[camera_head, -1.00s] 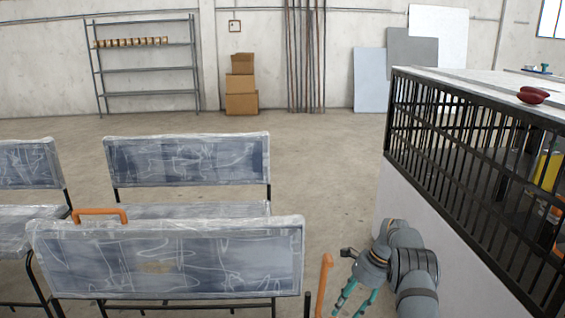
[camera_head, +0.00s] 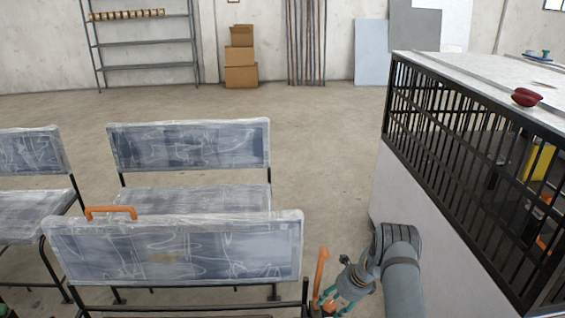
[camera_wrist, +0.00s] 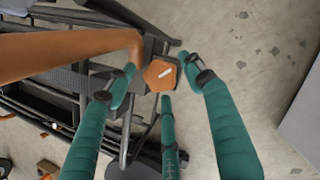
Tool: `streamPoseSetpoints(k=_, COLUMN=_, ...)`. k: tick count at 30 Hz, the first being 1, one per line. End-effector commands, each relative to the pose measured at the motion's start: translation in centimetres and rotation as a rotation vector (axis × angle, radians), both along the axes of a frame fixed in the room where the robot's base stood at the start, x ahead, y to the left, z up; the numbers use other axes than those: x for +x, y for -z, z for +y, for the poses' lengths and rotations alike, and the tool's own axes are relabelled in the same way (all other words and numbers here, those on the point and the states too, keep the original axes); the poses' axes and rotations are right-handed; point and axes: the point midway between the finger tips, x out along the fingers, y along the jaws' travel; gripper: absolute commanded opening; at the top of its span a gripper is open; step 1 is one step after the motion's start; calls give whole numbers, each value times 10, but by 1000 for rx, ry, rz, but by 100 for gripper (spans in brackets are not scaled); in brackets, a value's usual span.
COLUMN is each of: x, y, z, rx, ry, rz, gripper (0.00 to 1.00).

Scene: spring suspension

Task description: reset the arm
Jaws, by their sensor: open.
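My gripper (camera_head: 337,300) has teal fingers and is low in the head view, beside the right end of the front wrapped bench (camera_head: 180,250). It is close to an upright orange bar (camera_head: 321,270) at that bench end. In the wrist view my gripper (camera_wrist: 160,88) has its fingers spread, with nothing held between them. An orange hexagonal piece (camera_wrist: 158,74) with a pale slot lies beyond the fingertips. The orange bar (camera_wrist: 70,52) crosses the upper left of that view. I cannot tell whether any finger touches the bench.
A white counter with a black grille (camera_head: 470,170) stands close on the right, bearing a red object (camera_head: 526,97). More wrapped benches (camera_head: 190,150) stand behind and left. Cardboard boxes (camera_head: 240,60) and a shelf (camera_head: 145,45) are at the back wall. Open floor (camera_head: 320,150) lies between.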

Motion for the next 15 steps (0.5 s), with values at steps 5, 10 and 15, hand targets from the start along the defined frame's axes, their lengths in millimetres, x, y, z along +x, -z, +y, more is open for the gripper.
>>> streamPoseSetpoints(k=5, x=-2, y=-2, z=0, rx=-1, ry=136, rz=4, gripper=52)
streamPoseSetpoints(k=10, x=-3, y=0, z=2, rx=-2, ry=242, rz=2, gripper=52)
streamPoseSetpoints(k=15, x=-3, y=-3, z=1, rx=-1, ry=334, rz=0, gripper=52)
